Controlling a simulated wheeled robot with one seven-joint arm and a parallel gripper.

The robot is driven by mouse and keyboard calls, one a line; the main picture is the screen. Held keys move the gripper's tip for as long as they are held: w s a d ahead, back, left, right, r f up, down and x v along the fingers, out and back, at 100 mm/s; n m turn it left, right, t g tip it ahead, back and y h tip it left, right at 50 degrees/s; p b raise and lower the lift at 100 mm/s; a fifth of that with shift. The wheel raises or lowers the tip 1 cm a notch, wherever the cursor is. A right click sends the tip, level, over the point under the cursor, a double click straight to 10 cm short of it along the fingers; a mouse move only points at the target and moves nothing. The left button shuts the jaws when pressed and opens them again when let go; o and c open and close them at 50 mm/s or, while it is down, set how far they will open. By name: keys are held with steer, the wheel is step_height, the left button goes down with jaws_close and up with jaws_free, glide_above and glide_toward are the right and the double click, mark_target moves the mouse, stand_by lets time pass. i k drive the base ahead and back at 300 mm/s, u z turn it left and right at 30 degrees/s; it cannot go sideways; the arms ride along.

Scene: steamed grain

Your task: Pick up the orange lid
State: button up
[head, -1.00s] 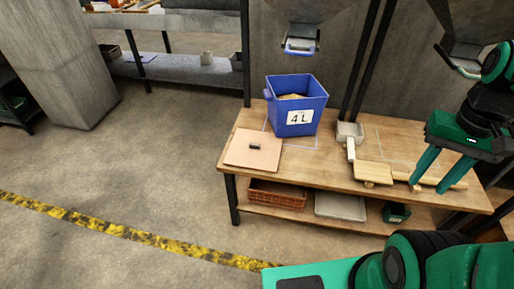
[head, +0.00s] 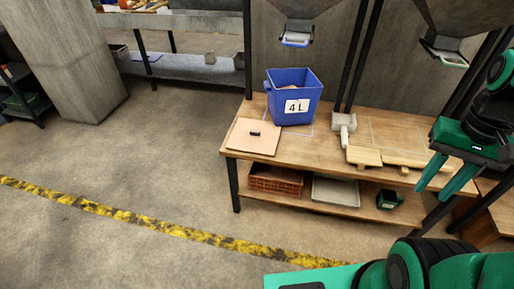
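The orange lid (head: 265,146) is a flat, pale orange square board with a small dark handle on top. It lies flat on the left end of the wooden table (head: 315,157), just in front of a blue bucket. My gripper (head: 433,192) is at the right of the view, far from the lid, by the table's right front part. Its two green fingers are spread apart and point down, with nothing visible between them.
A grey scoop (head: 344,121) and wooden tools (head: 364,156) lie between lid and gripper. Hopper chutes (head: 298,34) hang above. A brown basket (head: 276,181) and grey tray (head: 335,191) sit on the lower shelf. Floor at left is clear.

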mark_target(255, 137)
steer(key=k, duration=0.9)
steer(key=u, duration=0.45)
steer(key=i, duration=2.15)
steer(key=u, duration=0.1)
